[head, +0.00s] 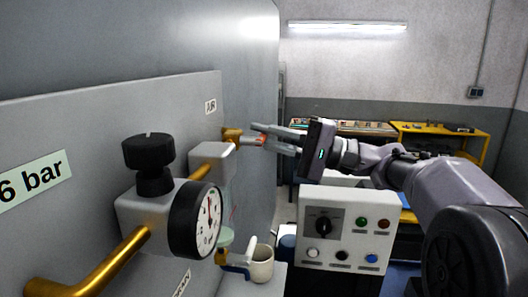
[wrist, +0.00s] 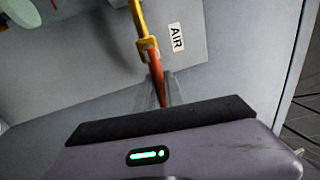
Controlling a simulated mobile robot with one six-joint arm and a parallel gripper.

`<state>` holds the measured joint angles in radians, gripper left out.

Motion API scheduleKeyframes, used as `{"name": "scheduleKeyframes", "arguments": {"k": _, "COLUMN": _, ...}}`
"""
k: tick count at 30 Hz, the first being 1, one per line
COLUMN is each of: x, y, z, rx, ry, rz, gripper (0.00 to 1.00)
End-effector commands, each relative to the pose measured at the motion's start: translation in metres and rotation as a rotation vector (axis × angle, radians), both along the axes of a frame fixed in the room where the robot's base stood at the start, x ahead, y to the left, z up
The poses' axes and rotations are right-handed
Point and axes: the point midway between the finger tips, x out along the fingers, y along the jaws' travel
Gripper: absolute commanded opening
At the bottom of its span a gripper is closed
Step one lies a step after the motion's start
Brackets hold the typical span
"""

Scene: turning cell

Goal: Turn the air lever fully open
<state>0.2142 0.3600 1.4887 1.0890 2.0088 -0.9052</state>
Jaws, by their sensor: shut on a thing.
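The air lever is a short handle with a red-orange grip (head: 261,140) on a brass valve (head: 232,136), below a label reading AIR (head: 210,106). In the wrist view the red lever (wrist: 155,72) runs from the yellow-brass fitting (wrist: 143,30) down between my fingers. My gripper (head: 259,133) is shut on the lever in the head view, its fingers reaching in from the right. In the wrist view my gripper (wrist: 158,90) hides the lever's lower end.
A pressure gauge (head: 208,220) with a black knob (head: 149,152) stands on the pipe in front. A control box (head: 345,225) with buttons is below my arm. A mug (head: 262,264) stands below the valve. A yellow bench (head: 440,130) is behind.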

Motion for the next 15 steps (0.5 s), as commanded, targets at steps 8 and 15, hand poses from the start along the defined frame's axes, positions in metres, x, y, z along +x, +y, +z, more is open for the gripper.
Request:
{"name": "scheduleKeyframes", "arguments": {"k": 8, "x": 0.0000, "y": -0.0001, "z": 0.0019, "rx": -0.008, "ry": -0.044, "rz": 0.000, "gripper": 0.00}}
{"name": "scheduleKeyframes", "arguments": {"k": 15, "x": 0.0000, "y": -0.0001, "z": 0.0031, "rx": -0.008, "ry": -0.048, "rz": -0.001, "gripper": 0.00}}
